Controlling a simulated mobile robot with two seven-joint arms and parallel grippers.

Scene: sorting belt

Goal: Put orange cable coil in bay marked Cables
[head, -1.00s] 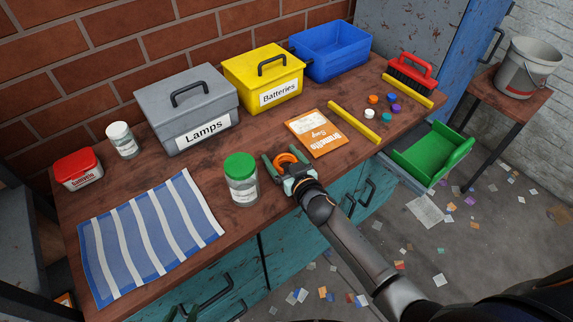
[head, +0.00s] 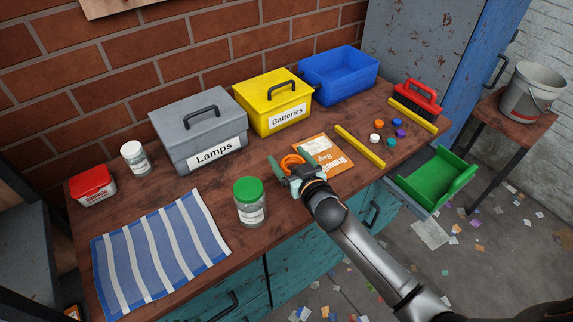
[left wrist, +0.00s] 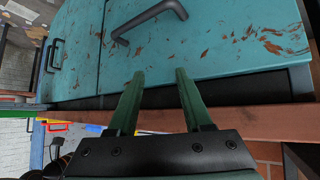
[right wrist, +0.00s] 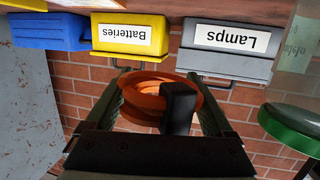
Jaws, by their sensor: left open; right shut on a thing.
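The orange cable coil (head: 292,161) is in the jaws of my right gripper (head: 289,164), in front of the Lamps and Batteries boxes and by the left edge of the orange card. The right wrist view shows the coil (right wrist: 150,100) between the two fingers, with a black band on it. I cannot tell exactly how high it is above the bench. My left gripper (left wrist: 158,95) is open and empty before a teal cabinet front in the left wrist view; it is not in the head view. No label reading Cables is visible.
On the bench (head: 185,183) stand the grey Lamps box (head: 190,105), yellow Batteries box (head: 290,95) and open blue bin (head: 318,83). A green-lidded jar (head: 250,205) stands left of my right gripper. The orange card (head: 335,165), yellow bars and red brush (head: 417,92) lie to the right.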

